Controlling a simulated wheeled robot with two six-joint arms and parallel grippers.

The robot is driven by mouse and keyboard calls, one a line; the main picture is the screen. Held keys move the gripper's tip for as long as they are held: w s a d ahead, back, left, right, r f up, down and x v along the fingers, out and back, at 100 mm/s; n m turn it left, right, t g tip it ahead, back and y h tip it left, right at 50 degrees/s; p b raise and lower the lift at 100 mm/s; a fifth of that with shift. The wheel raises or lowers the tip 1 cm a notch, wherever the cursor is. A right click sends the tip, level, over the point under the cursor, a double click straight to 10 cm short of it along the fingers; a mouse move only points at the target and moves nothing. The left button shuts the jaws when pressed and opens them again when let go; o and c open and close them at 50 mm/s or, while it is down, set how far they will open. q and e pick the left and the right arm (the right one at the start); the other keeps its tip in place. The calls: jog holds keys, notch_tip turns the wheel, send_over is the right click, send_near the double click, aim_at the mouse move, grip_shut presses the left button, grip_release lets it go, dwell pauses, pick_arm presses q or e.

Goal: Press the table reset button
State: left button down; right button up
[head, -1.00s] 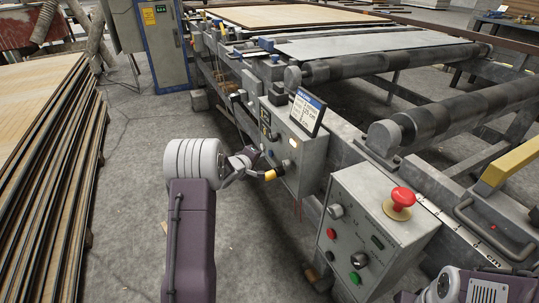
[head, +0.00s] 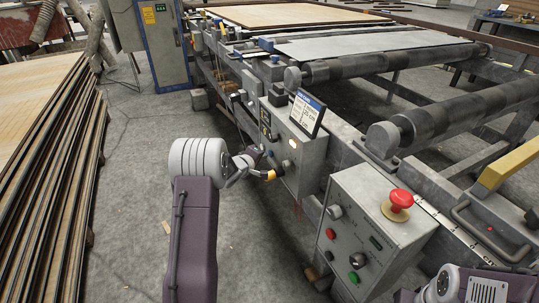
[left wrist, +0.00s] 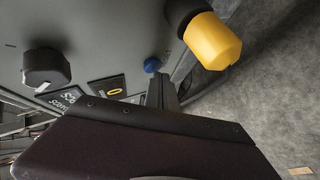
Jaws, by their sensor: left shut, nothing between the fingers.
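The grey control box (head: 301,160) on the side of the roller line carries several controls. In the left wrist view, a round blue button (left wrist: 152,64) sits on the box's panel (left wrist: 100,35). Its label cannot be read for certain. My left gripper (head: 259,155) is at the box's left side. Its shut, empty fingers (left wrist: 161,88) point at the panel close below the blue button; whether they touch it cannot be told. A yellow-capped black control (left wrist: 213,41) sticks out beside the fingers and shows in the head view (head: 269,175). My right gripper is out of view.
A black knob (left wrist: 46,69) is on the same panel. A second box (head: 345,235) with a red mushroom button (head: 401,199) stands nearer at right. Stacked veneer sheets (head: 45,150) are at left.

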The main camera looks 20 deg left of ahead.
pick_arm(q)
jog(key=shift+w+d, duration=0.3)
jog(key=shift+w, duration=0.05)
dwell(0.4)
jog(key=shift+s+p, duration=0.1)
jog(key=shift+p, duration=0.25)
jog(key=shift+s+a+p, duration=0.5)
jog(key=shift+s+a, duration=0.1)
jog(key=s+a+p, duration=0.2)
jog(key=s+a, duration=0.1)
jog(key=shift+s+a+p, duration=0.1)
jog(key=shift+s+p, duration=0.3)
dwell(0.7)
